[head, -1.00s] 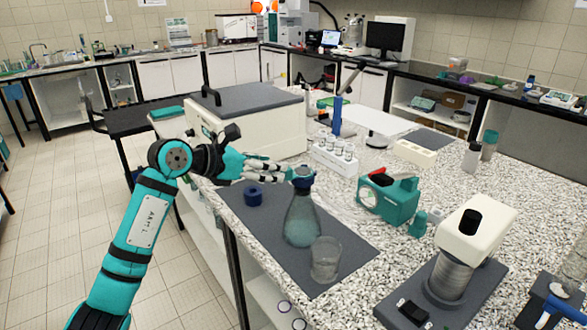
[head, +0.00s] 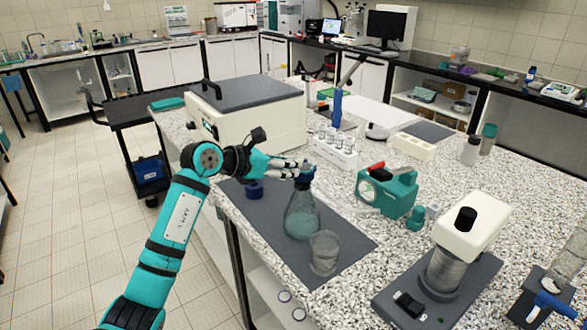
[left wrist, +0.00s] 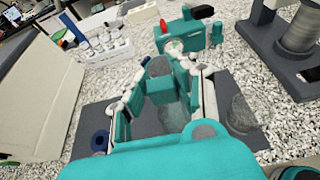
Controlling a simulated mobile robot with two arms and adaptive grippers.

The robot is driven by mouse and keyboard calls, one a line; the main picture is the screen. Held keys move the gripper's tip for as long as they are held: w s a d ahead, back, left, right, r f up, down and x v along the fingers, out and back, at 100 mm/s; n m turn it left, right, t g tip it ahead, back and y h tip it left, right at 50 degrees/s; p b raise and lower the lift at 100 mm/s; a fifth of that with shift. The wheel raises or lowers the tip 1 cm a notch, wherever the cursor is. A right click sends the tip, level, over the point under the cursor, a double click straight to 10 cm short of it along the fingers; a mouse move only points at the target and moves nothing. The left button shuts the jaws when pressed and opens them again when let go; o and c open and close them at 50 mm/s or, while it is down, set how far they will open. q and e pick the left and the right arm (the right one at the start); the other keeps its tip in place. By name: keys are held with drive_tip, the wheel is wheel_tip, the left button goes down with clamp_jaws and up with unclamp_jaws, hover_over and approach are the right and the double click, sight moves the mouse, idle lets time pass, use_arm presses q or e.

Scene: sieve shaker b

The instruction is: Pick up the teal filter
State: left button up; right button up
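A conical glass flask (head: 301,217) stands on the dark mat with a blue-teal top piece (head: 306,173), which seems to be the filter. My left gripper (head: 297,166) reaches in from the left, level with this top, and its fingertips overlap it in the head view. In the left wrist view the fingers of the left gripper (left wrist: 161,75) are spread apart, with a greyish round top (left wrist: 160,65) between the tips. The flask body (left wrist: 175,118) shows below, between the fingers. I cannot tell whether the fingers touch the top. My right gripper is out of view.
A glass beaker (head: 324,253) stands just in front of the flask, and a dark blue ring (head: 254,189) lies behind it on the mat (head: 262,225). A teal pump (head: 388,191), a white vial rack (head: 335,153) and a sieve shaker (head: 448,262) stand nearby. A large cream box (head: 250,122) stands behind.

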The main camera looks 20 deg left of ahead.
use_arm(q)
drive_tip(key=shift+c, duration=1.2)
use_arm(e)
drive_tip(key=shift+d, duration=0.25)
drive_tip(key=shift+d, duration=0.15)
use_arm(q)
drive_tip(key=shift+r, duration=0.1)
